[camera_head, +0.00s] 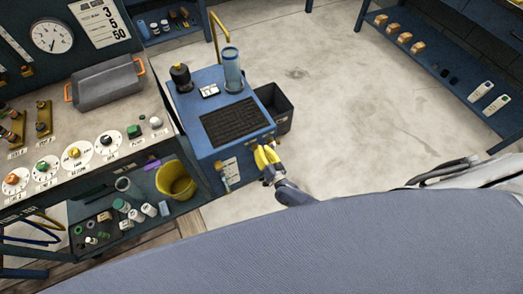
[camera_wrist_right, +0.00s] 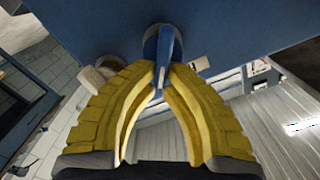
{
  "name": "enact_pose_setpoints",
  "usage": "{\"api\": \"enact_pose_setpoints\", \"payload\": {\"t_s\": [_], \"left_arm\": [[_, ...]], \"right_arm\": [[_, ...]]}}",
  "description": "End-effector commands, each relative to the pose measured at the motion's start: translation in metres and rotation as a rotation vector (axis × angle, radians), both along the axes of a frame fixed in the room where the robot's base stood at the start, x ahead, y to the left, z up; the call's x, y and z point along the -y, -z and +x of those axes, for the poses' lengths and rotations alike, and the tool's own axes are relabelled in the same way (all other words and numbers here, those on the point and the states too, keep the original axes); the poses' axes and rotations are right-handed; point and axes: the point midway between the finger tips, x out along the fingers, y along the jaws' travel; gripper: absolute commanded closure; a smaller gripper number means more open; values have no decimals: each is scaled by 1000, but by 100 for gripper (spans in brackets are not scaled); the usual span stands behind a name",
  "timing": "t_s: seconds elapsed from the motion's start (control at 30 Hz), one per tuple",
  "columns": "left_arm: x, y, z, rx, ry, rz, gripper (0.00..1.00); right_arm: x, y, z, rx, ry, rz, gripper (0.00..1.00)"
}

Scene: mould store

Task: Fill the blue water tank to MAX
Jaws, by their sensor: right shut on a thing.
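The blue tank (camera_head: 200,128) is a box-shaped unit on the floor, with a dark grille (camera_head: 230,121) on top. A clear bluish cylinder (camera_head: 232,68) and a black-capped fitting (camera_head: 181,77) stand on it. My right gripper (camera_head: 266,158) has yellow fingers and is at the tank's front right corner. In the right wrist view, its fingertips (camera_wrist_right: 163,80) are shut on a blue lever-like handle (camera_wrist_right: 162,48) at a blue wall (camera_wrist_right: 230,25). The water level and a MAX mark cannot be made out. My left gripper is not in view.
A control bench (camera_head: 75,155) with knobs and a grey tray (camera_head: 105,85) stands at left. A yellow bucket (camera_head: 176,183) sits on its lower shelf. A blue shelf (camera_head: 445,75) is at far right. Open floor (camera_head: 350,110) lies between.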

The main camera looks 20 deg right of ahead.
Motion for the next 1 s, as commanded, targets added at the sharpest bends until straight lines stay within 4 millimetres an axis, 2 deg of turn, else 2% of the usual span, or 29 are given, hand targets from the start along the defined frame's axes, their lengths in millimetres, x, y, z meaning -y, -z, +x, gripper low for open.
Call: {"api": "enact_pose_setpoints", "payload": {"t_s": [0.17,0.2,0.37,0.73,1.0], "left_arm": [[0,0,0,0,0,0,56],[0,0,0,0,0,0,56],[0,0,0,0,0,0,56],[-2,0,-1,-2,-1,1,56],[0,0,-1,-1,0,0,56]], "right_arm": [[0,-1,1,2,0,-1,100],[0,-1,1,2,0,-1,86],[0,0,1,1,1,-1,67],[1,0,-4,0,0,-1,66],[6,0,-34,0,0,-1,66]]}}
